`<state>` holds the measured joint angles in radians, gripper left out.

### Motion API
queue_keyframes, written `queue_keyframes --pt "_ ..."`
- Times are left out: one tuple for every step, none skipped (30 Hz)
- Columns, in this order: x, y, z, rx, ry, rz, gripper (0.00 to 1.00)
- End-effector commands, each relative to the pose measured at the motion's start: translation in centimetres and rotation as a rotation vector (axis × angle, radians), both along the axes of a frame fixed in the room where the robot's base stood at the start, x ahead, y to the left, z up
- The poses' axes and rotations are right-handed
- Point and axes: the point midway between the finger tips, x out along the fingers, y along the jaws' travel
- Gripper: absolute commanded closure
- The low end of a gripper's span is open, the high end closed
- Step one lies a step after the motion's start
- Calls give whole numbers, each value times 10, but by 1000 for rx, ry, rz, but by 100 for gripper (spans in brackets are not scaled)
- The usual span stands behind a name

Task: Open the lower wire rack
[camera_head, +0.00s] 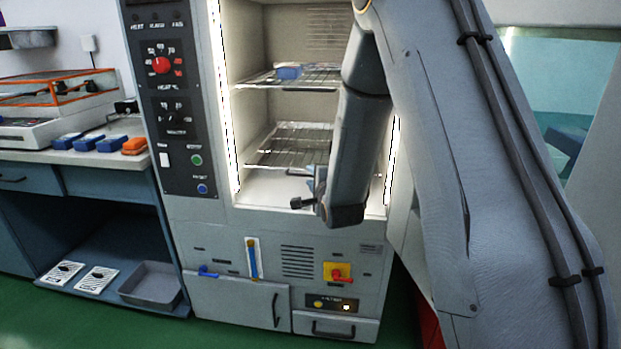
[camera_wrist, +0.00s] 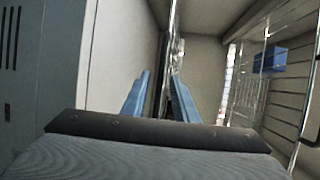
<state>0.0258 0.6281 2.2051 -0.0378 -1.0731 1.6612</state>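The lower wire rack (camera_head: 268,158) sits inside the lit chamber of the oven cabinet, level and with nothing seen on it. Its right part is hidden behind my arm. My gripper (camera_head: 312,181) is at the front of the chamber, near the rack's front edge, mostly hidden by my wrist. In the wrist view, my gripper's two blue fingers (camera_wrist: 159,88) stand apart. The lower rack (camera_wrist: 171,50) shows there nearly edge-on, in line with the gap between them. I cannot tell whether a finger touches it.
The upper wire rack (camera_head: 318,77) carries a blue box (camera_head: 289,73); the box also shows in the wrist view (camera_wrist: 272,58). A control panel (camera_head: 170,100) is left of the chamber. A bench (camera_head: 110,157) with blue and orange blocks stands further left. Green floor is clear in front.

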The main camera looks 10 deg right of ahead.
Motion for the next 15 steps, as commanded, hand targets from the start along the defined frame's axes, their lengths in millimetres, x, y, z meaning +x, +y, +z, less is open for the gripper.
queue_keyframes --pt "6 0 -2 0 0 0 74" --pt "8 0 -2 0 0 0 74" --pt "11 0 -2 0 0 0 74" --pt "13 0 -3 0 0 0 74" --pt "14 0 -3 0 0 0 74" --pt "15 0 -3 0 0 0 74" --pt "15 0 -3 0 1 0 74" --pt "16 0 -3 0 1 0 74" --pt "16 0 -3 0 1 0 74" --pt "16 0 -3 0 1 0 74" --pt "16 0 -3 -1 1 0 74" --pt "16 0 -3 -1 1 0 74" --pt "16 0 -3 -1 1 0 74" --pt "16 0 -3 -1 1 -1 74" --pt "16 0 -3 -1 1 -1 80"
